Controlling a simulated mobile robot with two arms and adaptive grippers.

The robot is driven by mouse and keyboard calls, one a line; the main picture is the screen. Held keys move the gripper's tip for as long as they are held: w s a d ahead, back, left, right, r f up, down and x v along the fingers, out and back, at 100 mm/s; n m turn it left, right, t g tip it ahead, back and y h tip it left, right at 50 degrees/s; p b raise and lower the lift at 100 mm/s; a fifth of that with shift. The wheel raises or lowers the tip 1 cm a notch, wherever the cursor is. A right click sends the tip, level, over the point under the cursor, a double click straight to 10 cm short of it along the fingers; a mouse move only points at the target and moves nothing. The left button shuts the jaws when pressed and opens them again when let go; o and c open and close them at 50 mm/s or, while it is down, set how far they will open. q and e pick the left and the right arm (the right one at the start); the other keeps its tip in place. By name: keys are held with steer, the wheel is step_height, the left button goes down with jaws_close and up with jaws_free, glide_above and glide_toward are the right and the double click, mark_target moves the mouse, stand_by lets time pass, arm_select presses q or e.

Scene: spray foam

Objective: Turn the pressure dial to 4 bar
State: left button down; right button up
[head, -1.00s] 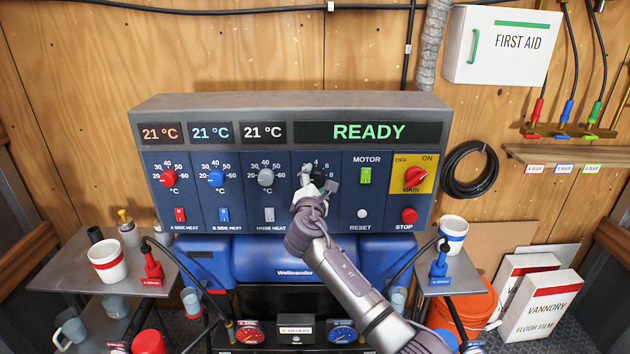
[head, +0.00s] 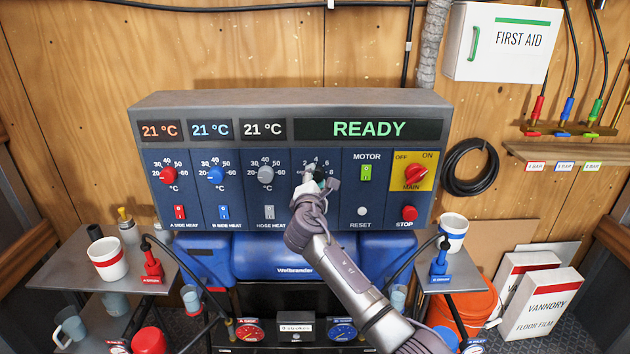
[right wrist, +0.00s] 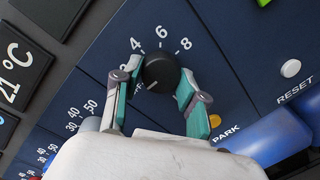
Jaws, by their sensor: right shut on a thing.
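The pressure dial (right wrist: 161,72) is a round black knob on the dark blue panel. In the right wrist view the numbers 4, 6 and 8 show around its top. A short white mark on the knob points to the lower left, away from the 4; any number there is hidden. My right gripper (right wrist: 160,84) is shut on the dial, with one teal-padded finger on each side. In the head view the right gripper (head: 320,183) covers most of the dial. My left gripper is not in view.
The control box (head: 290,105) shows READY. A grey hose heat knob (head: 265,175) is left of the dial. The green motor switch (head: 366,173), reset button (head: 362,213), red main switch (head: 416,174) and red stop button (head: 409,213) are to the right.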

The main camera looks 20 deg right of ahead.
steer(key=m+b, duration=0.2)
steer(key=m, duration=0.1)
steer(key=shift+f+m, duration=0.15)
steer(key=shift+m, duration=0.15)
steer(key=m+y+b, duration=0.1)
steer(key=m+b, duration=0.1)
steer(key=m, duration=0.2)
steer(key=m+b, duration=0.1)
steer(key=m, duration=0.1)
steer(key=m+b, duration=0.1)
steer(key=m, duration=0.1)
steer(key=shift+m+g+y, duration=0.3)
steer(key=shift+d+m+y+b, duration=0.1)
steer(key=shift+m+y+b, duration=0.3)
steer(key=shift+m, duration=1.4)
steer(key=o, duration=1.1)
steer(key=shift+s+r, duration=0.1)
steer(key=shift+r, duration=0.15)
steer(key=shift+o, duration=0.2)
